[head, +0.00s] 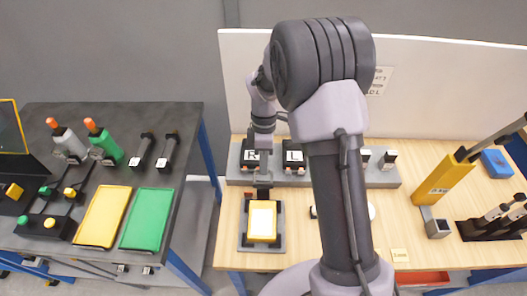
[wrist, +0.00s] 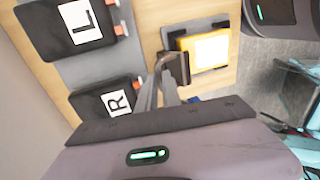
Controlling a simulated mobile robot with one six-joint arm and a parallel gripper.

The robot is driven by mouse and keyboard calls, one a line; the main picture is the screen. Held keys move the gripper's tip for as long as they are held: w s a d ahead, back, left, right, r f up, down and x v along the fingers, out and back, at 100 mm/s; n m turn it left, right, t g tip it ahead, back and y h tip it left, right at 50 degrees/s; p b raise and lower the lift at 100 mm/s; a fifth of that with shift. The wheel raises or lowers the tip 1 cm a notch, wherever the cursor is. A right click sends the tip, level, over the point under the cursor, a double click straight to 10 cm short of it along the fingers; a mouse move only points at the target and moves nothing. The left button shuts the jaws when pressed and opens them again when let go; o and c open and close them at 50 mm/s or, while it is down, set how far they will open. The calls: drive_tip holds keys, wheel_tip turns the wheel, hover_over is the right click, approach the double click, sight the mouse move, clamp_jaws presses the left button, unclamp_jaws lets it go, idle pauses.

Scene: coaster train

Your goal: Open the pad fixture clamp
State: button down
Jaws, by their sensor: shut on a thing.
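The pad fixture (head: 245,242) is a dark grey plate on the front left of the wooden bench. It holds a yellow block with a pale top (head: 262,221); the block also shows in the wrist view (wrist: 207,48). The dark clamp (wrist: 175,66) stands at the fixture's edge nearest the back row. My gripper (wrist: 166,84) reaches to the clamp with its fingers close together, shut on the clamp handle. In the head view my gripper (head: 263,174) is above the fixture's back edge. The handle is largely hidden, and I cannot tell how far the clamp is swung.
Black boxes labelled R (wrist: 110,101) and L (wrist: 80,25) sit on a grey rail behind the fixture, close to my gripper. A dark side table (head: 110,118) holds yellow and green trays. A yellow post (head: 447,180) stands on the right. My arm hides the bench's middle.

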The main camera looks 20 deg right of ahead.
drive_tip(key=w+g+p, duration=0.1)
drive_tip(key=p, duration=0.2)
drive_tip(key=shift+d+g+y+p, duration=0.15)
drive_tip(key=shift+g+y+p, duration=0.15)
drive_tip(key=shift+g+p, duration=0.1)
drive_tip(key=shift+w+d+f+g+p, duration=0.1)
drive_tip(key=shift+w+f+g+p, duration=0.15)
drive_tip(key=shift+f+g+p, duration=0.45)
drive_tip(key=shift+r, duration=0.2)
drive_tip(key=c, duration=1.5)
unclamp_jaws()
drive_tip(key=p+v, duration=0.1)
drive_tip(key=v, duration=0.4)
drive_tip(key=p+v, duration=0.2)
drive_tip(key=v, duration=0.4)
drive_tip(key=p+v, duration=0.1)
drive_tip(key=v, duration=0.5)
drive_tip(key=shift+s+d+r, duration=0.2)
drive_tip(key=shift+d+r, duration=0.05)
drive_tip(key=shift+r, duration=0.05)
